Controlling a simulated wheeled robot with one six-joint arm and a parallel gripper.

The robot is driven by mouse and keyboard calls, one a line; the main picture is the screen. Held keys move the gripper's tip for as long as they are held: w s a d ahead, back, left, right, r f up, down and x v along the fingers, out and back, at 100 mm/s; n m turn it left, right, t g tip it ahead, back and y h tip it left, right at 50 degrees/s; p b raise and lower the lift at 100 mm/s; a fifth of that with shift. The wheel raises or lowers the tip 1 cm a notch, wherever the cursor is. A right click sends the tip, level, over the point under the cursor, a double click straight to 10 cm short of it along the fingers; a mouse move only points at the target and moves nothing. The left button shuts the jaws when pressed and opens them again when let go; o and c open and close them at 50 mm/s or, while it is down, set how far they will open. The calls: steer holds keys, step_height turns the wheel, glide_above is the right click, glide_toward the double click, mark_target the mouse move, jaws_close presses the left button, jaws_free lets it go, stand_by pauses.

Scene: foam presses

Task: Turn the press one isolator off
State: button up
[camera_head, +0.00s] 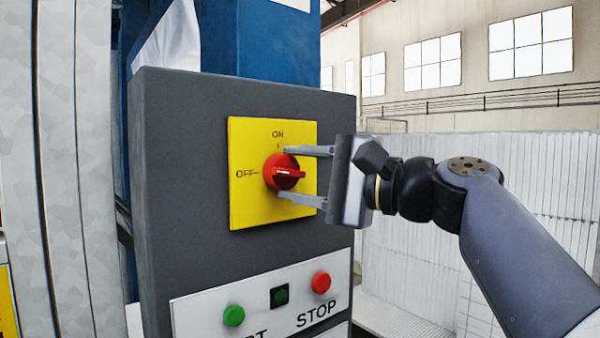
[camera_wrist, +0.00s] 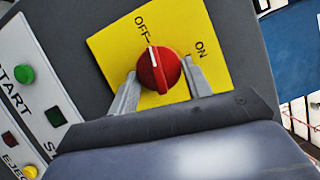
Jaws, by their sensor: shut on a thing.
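The isolator is a red rotary knob (camera_head: 281,172) on a yellow plate (camera_head: 245,205), fixed to a dark grey control box (camera_head: 180,150). The plate is marked ON at the top and OFF at the left. In the wrist view the white mark on the knob (camera_wrist: 158,75) points at the OFF line. In the head view its ridge lies level, in line with OFF. My gripper (camera_head: 283,174) reaches in from the right, one finger above the knob and one below. It is shut on the knob, and the wrist view shows the fingers (camera_wrist: 160,78) on either side of it.
Below the plate is a white panel (camera_head: 260,310) with a green start button (camera_head: 233,315), a dark green indicator (camera_head: 279,296) and a red stop button (camera_head: 320,282). A pale grey column (camera_head: 80,150) stands at the left. A white ribbed barrier (camera_head: 480,190) is behind my arm.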

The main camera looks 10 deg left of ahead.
steer(key=shift+r+n+h, duration=0.15)
steer(key=shift+n+h, duration=0.15)
steer(key=shift+n, duration=0.5)
steer(key=o, duration=1)
steer(key=b+v, duration=0.2)
steer(key=v, duration=0.8)
steer(key=shift+s+d, duration=0.1)
steer(key=shift+d, duration=0.25)
steer(key=shift+a, duration=0.1)
steer(key=p+x, duration=0.2)
steer(key=x, duration=0.8)
steer(key=shift+a, duration=0.3)
